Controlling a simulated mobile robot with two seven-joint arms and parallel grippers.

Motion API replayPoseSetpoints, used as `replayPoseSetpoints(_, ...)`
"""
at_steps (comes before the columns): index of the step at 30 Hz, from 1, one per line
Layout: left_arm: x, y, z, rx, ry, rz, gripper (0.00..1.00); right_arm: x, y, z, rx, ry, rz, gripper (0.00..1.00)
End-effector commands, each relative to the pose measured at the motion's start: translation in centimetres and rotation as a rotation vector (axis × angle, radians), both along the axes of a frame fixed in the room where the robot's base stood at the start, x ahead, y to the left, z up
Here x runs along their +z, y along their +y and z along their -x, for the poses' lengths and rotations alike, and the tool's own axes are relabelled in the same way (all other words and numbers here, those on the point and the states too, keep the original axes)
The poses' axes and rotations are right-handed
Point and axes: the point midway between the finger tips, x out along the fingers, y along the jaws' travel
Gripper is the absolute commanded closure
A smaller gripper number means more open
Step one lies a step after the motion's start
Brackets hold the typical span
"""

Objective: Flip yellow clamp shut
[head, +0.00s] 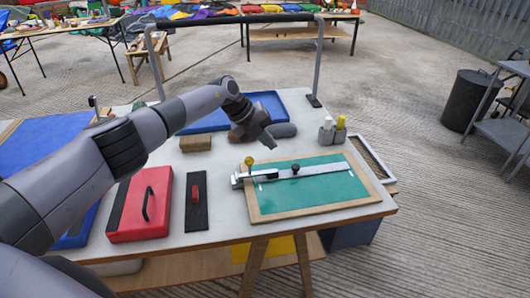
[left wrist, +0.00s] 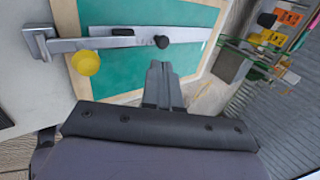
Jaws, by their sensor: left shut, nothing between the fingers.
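The yellow clamp knob (head: 249,161) stands at the left end of a silver metal bar (head: 312,171) lying across a green board with a wooden frame (head: 325,208). In the left wrist view the round yellow knob (left wrist: 86,62) sits just below the bar (left wrist: 185,34), near its end bracket. A small black knob (left wrist: 161,41) is farther along the bar. My left gripper (head: 270,146) is above the table, just beyond the board's far edge, apart from the yellow knob. Its fingers (left wrist: 162,68) are together and empty. My right gripper is not in view.
A red case (head: 128,206) and a black float with a red handle (head: 196,200) lie left of the board. A blue tray (head: 215,118) and grey stone-like pieces are behind. A caddy with white and yellow bottles (head: 332,134) stands at the back right.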

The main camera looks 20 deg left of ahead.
Motion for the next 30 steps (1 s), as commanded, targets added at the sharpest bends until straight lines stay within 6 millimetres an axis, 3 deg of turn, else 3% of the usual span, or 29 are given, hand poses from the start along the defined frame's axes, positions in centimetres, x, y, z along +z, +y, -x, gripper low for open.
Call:
replayPoseSetpoints(6,4.0,-1.1,-0.8,0.0,-0.002,0.0,1.0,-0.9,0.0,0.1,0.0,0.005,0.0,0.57)
replayPoseSetpoints(12,5.7,-1.6,-1.1,0.001,0.0,0.001,1.0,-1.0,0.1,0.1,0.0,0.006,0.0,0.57)
replayPoseSetpoints(27,5.9,-1.7,-1.1,0.0,-0.001,0.003,1.0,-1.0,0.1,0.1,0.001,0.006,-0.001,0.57)
replayPoseSetpoints(30,5.3,-2.8,-1.0,-0.013,-0.011,0.029,1.0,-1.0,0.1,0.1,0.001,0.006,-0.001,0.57)
